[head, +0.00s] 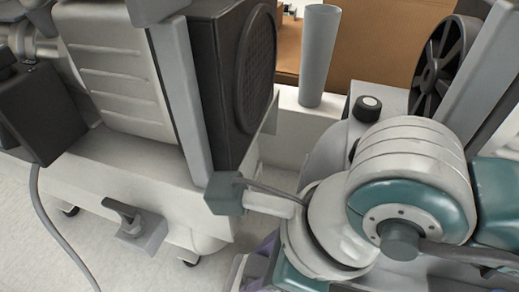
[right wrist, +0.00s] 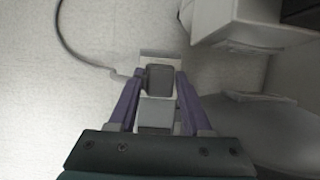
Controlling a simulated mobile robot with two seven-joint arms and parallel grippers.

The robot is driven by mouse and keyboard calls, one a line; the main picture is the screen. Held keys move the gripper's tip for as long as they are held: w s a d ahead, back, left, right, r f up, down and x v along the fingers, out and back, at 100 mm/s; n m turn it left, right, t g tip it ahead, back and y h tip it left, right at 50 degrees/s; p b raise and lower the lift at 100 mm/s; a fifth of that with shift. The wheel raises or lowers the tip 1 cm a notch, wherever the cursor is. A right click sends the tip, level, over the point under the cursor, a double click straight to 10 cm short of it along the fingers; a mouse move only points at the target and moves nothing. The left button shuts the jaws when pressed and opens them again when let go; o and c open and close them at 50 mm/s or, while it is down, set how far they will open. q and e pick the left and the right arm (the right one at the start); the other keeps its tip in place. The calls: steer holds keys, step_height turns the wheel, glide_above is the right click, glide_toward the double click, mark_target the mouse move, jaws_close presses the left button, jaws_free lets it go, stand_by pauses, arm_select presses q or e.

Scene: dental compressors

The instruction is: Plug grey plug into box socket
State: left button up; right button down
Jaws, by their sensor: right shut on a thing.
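The grey plug (right wrist: 160,78) is a small dark grey block between the purple fingertips of my right gripper (right wrist: 161,84) in the right wrist view. The fingers are shut on it, and a thin cable (right wrist: 90,57) runs off to the upper left. In the head view, only a little purple of my right gripper (head: 265,247) shows beside my arm; the plug cannot be made out there. A dark box (head: 40,112) with a cable below it is at the left of the compressor. I cannot tell which part bears the socket. My left gripper is not in view.
The compressor's pale base (head: 110,185) stands on wheels, with a grey bracket (head: 140,233) on its front. A black ribbed unit (head: 235,75), a grey tube (head: 319,55) and a fan wheel (head: 440,65) stand behind.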

steer(key=shift+f, duration=0.2)
steer(key=shift+c, duration=1.3)
jaws_free()
steer(key=shift+o, duration=0.3)
steer(key=shift+o, duration=1)
steer(key=shift+r, duration=0.15)
steer(key=shift+r+p, duration=0.55)
steer(key=shift+r, duration=0.05)
step_height(320, 180, up, 6)
steer(key=p, duration=0.5)
steer(key=shift+f+p, duration=0.15)
steer(key=shift+p, duration=0.2)
steer(key=shift+f, duration=0.1)
